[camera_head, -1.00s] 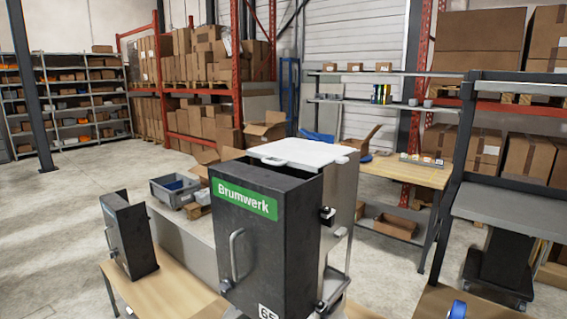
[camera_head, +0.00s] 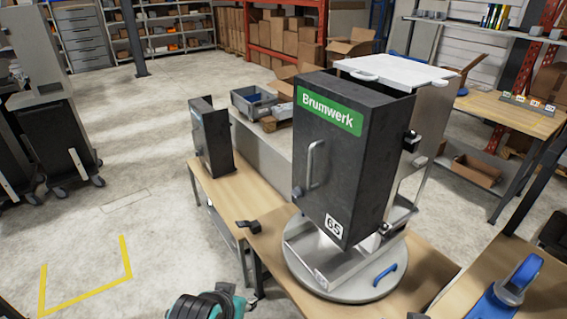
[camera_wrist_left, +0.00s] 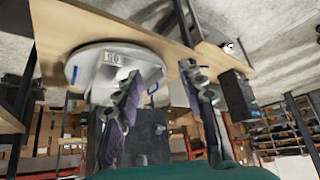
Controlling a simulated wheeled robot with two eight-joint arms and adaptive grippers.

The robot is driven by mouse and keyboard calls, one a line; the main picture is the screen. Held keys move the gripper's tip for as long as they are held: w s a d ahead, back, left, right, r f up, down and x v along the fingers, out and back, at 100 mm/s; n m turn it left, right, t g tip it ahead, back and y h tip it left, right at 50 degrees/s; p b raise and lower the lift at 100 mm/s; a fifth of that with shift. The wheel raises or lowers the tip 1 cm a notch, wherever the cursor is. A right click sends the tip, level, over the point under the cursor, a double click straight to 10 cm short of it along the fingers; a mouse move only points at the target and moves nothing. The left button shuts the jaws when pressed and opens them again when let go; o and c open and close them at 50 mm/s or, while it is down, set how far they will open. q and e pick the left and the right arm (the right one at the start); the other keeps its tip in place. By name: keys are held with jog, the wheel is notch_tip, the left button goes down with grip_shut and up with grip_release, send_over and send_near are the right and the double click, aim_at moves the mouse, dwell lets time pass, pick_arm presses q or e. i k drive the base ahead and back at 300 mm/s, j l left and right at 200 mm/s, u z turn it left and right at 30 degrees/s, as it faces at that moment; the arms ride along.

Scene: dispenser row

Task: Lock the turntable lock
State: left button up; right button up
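The round grey turntable (camera_head: 340,291) sits on the wooden table under a black dispenser (camera_head: 345,165) labelled Brumwerk and 65. A blue handle (camera_head: 384,273) is on its right side. A small black fitting (camera_head: 248,227), possibly the turntable lock, is at the table's left edge beside the disc. The turntable also shows upside down in the left wrist view (camera_wrist_left: 84,62). My left gripper (camera_wrist_left: 160,92) is open and empty there, its fingers apart and clear of the turntable. Only teal and black parts of my left arm show at the bottom of the head view. My right gripper is not in view.
A smaller black dispenser (camera_head: 211,138) stands on a lower wooden table to the left. A grey bin (camera_head: 254,103) is behind it.

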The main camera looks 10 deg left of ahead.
aim_at(246, 223)
jog(key=i+j+u, duration=0.1)
jog(key=j, duration=0.3)
jog(key=i+j+u, duration=0.1)
jog(key=i+j, duration=0.25)
jog(key=i+j+u, duration=0.1)
jog(key=i+j, duration=0.15)
jog(key=j, duration=0.15)
